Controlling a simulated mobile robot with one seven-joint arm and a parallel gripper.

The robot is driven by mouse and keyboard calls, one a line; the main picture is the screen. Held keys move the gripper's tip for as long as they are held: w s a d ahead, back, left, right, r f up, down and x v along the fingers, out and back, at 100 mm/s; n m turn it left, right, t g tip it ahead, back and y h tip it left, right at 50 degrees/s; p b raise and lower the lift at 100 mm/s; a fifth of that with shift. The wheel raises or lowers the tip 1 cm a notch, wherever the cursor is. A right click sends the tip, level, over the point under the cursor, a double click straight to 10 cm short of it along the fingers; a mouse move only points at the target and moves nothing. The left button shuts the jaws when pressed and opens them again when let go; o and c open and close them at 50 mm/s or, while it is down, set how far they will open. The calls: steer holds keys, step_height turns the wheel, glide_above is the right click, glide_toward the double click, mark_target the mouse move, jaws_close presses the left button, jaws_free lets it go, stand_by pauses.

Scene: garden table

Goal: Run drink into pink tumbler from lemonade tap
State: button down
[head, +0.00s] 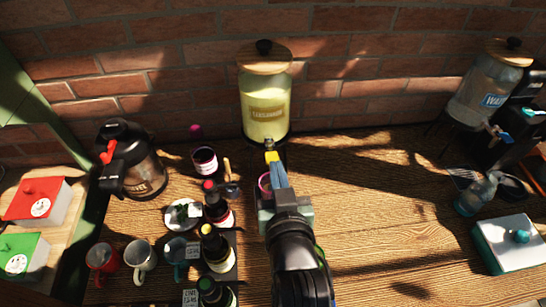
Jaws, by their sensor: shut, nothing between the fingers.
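The lemonade dispenser (264,105), a glass jar of yellow drink with a wooden lid, stands against the brick wall at the middle back. Its tap (270,148) shows low on the front, with a small yellow part just below it. My gripper (274,162) is shut and empty, its blue fingers reaching up to this yellow part. Whether they touch it I cannot tell. The pink tumbler (264,183) is below the tap, mostly hidden by my gripper; only its pink left edge shows. Whether drink is running or in the tumbler is hidden.
A black-lidded jug (132,165), dark bottles (217,250), a jar (204,162) and mugs (140,258) crowd the left. A water dispenser (485,95), a spray bottle (475,195) and a teal-and-white box (510,243) stand right. The wooden table (380,190) is clear right of my gripper.

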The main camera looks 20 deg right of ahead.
steer(key=p, duration=0.2)
glide_above(273, 157)
steer(key=s+a, duration=0.1)
steer(key=s, duration=0.2)
steer(key=f, duration=0.4)
steer(key=shift+w+f+p, duration=0.25)
steer(key=shift+p, duration=0.1)
steer(key=shift+f, duration=0.65)
